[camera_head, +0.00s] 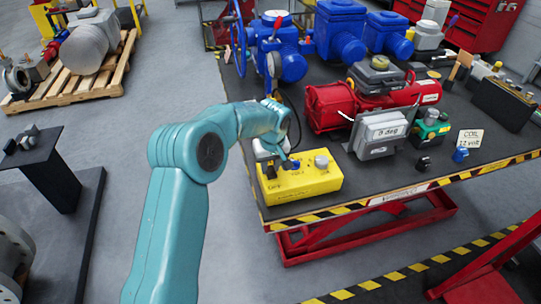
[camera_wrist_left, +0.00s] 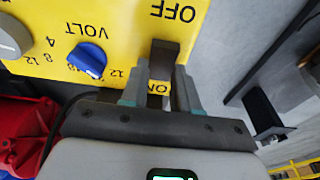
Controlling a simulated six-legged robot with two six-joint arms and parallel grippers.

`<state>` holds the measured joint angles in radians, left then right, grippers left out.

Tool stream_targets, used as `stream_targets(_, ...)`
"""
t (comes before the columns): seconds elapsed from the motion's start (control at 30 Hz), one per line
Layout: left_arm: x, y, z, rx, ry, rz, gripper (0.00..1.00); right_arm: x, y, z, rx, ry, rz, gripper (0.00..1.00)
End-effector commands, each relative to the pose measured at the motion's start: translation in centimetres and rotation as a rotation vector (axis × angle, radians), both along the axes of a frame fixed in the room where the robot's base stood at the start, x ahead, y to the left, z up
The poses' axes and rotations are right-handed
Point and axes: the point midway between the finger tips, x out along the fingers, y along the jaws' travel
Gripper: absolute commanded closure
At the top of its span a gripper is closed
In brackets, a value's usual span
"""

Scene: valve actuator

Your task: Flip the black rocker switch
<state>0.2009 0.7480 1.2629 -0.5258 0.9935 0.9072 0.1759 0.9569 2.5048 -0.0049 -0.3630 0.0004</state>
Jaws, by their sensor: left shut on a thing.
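The yellow control box (camera_head: 305,186) sits at the near left corner of the table. In the head view my left gripper (camera_head: 272,158) is over the left end of the box, and the arm partly hides the switch. My right gripper is in neither view.
A blue knob (camera_wrist_left: 88,60) with a VOLT scale and a grey knob (camera_wrist_left: 12,38) are beside the switch.

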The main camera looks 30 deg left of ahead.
Motion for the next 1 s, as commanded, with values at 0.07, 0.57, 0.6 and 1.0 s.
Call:
stream_targets(0.07, 0.13, 0.3, 0.53, -0.032, 0.029, 0.003, 1.0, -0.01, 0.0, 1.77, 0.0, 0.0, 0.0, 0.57)
stream_targets(0.57, 0.21, 0.34, -0.1, -0.068, 0.056, 0.0, 0.54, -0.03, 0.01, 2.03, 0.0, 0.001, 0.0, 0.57)
stream_targets(0.6, 0.2, 0.33, -0.1, -0.068, 0.056, 0.0, 0.45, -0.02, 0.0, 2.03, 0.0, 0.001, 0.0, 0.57)
stream_targets(1.0, 0.22, 0.25, 0.8, -0.069, 0.053, 0.0, 0.45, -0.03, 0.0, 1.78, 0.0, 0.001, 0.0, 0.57)
